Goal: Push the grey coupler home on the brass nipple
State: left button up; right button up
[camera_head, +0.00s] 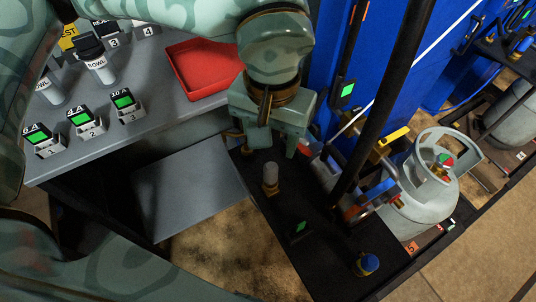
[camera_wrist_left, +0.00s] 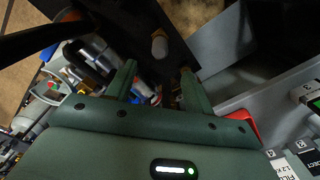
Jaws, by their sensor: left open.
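The grey coupler (camera_head: 270,173) is a short pale grey cylinder standing roughly upright on the black bench strip. The brass nipple (camera_head: 272,188) shows as a brass-coloured ring at its foot; I cannot tell how far the coupler sits down on it. My left gripper (camera_head: 277,144) is open and empty, just behind the coupler in the head view and apart from it. In the left wrist view, the coupler (camera_wrist_left: 159,46) lies beyond and between the spread fingers of the left gripper (camera_wrist_left: 159,69). My right gripper is not in view.
A blue-capped fitting (camera_head: 368,264) stands at the strip's front end. A black pole (camera_head: 392,85) and a grey gas cylinder (camera_head: 425,203) are to the right. A red tray (camera_head: 203,68) and small scales (camera_head: 88,123) with green displays are on the left bench.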

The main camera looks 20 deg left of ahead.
pick_arm(q)
notch_tip(320, 180, up, 4)
jog(key=shift+r+p, duration=0.15)
jog(key=shift+p, duration=0.3)
